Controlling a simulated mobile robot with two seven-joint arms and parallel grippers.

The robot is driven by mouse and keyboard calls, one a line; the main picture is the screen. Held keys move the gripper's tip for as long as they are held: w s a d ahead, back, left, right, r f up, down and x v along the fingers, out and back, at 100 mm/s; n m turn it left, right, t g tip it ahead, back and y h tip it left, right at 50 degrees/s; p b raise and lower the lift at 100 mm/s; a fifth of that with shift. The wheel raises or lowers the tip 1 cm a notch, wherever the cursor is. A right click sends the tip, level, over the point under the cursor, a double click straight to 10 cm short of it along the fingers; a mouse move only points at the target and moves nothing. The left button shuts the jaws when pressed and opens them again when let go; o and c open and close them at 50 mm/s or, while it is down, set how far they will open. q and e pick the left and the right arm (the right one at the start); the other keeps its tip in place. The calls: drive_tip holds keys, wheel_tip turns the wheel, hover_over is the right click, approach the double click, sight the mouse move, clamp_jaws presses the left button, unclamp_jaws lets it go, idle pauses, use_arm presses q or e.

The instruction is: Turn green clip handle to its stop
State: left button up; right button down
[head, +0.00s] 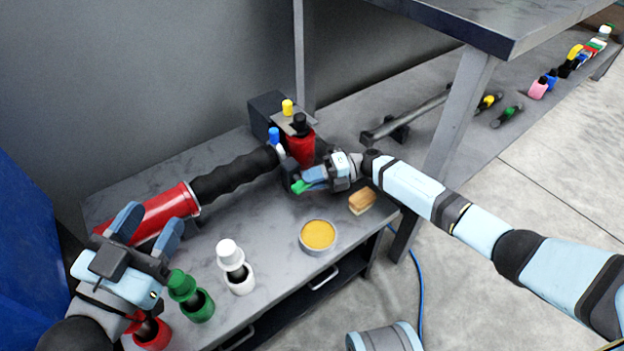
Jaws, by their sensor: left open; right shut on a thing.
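The green clip handle (299,187) shows as a small green piece at the front of the fixture, near the black end of the ribbed hose. My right gripper (310,178) reaches in from the right and is shut on the green handle, its blue fingers covering part of it. The handle's pivot and its stop are hidden or too small to tell. My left gripper (147,222) is open and empty at the left, above the bench and in front of the red cylinder (165,212).
The grey bench (270,225) holds a white capped bottle (234,262), a green one (188,295), a red cup (152,333), a tin with yellow contents (318,236) and a brush (362,200). A black ribbed hose (235,175) runs to the fixture. A table leg (445,135) stands right.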

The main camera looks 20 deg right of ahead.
drive_tip(key=c, duration=1.1)
unclamp_jaws()
